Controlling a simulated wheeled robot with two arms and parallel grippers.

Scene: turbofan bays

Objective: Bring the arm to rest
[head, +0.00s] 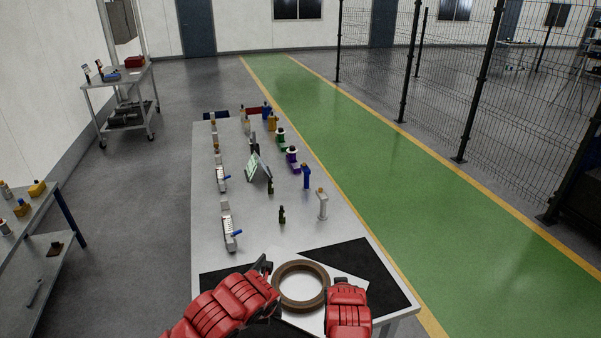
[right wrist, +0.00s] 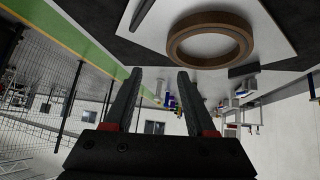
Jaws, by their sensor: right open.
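A brown ring (head: 300,265) lies flat on a white sheet (head: 312,323) at the near end of the long grey table (head: 206,250). The ring also shows in the right wrist view (right wrist: 210,63), beyond the fingers and apart from them. My left gripper (head: 265,266) is just left of the ring; its fingers are mostly hidden, so its opening is unclear. My right arm is just right of the ring in the head view. My right gripper (right wrist: 160,88) is open, with nothing between its two fingers.
Dark mats (head: 365,265) lie beside the sheet. Bottles, valve-like parts (head: 228,230) and a tilted panel (head: 258,168) stand farther along the table. A cart (head: 118,85) and a side bench (head: 30,230) are at left. A green walkway (head: 390,190) and mesh fence (head: 440,90) are at right.

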